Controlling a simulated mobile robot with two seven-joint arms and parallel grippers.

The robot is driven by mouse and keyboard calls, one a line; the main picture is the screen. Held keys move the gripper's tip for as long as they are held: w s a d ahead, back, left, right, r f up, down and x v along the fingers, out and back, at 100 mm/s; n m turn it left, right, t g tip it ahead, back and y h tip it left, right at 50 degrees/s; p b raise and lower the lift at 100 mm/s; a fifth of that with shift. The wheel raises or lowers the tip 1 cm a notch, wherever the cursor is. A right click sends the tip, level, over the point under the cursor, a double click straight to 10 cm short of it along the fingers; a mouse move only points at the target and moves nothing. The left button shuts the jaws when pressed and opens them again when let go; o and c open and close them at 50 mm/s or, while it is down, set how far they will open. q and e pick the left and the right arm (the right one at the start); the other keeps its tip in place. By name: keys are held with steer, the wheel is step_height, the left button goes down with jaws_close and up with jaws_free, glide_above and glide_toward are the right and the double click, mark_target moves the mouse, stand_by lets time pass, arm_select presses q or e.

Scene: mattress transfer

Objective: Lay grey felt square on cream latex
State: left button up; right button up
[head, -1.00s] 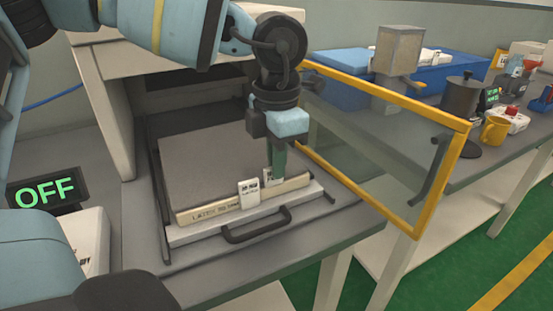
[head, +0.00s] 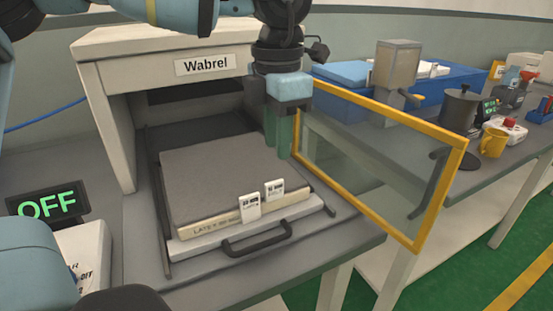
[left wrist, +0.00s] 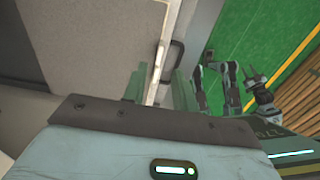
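The grey felt square (head: 205,170) lies flat over the cream latex slab (head: 207,231), whose lettered front edge shows below it. Two white tags (head: 250,208) stand at the felt's front edge, towards its right. The felt also fills the left part of the left wrist view (left wrist: 110,35). My left gripper (head: 278,147) is open and empty, above and behind the right tag near the felt's right side. Its two fingers stand apart in the left wrist view (left wrist: 158,86). Parts of an arm show at the right of that view, too small to tell the right gripper's state.
The slab rests on a pale pull-out tray with a dark handle (head: 257,236), in front of the open "Wabrel" machine (head: 205,66). A yellow-framed glass door (head: 385,165) stands open to the right. A green "OFF" display (head: 47,204) stands left.

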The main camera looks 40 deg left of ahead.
arm_select(q)
steer(key=shift+r, duration=2.3)
steer(key=shift+f, duration=0.1)
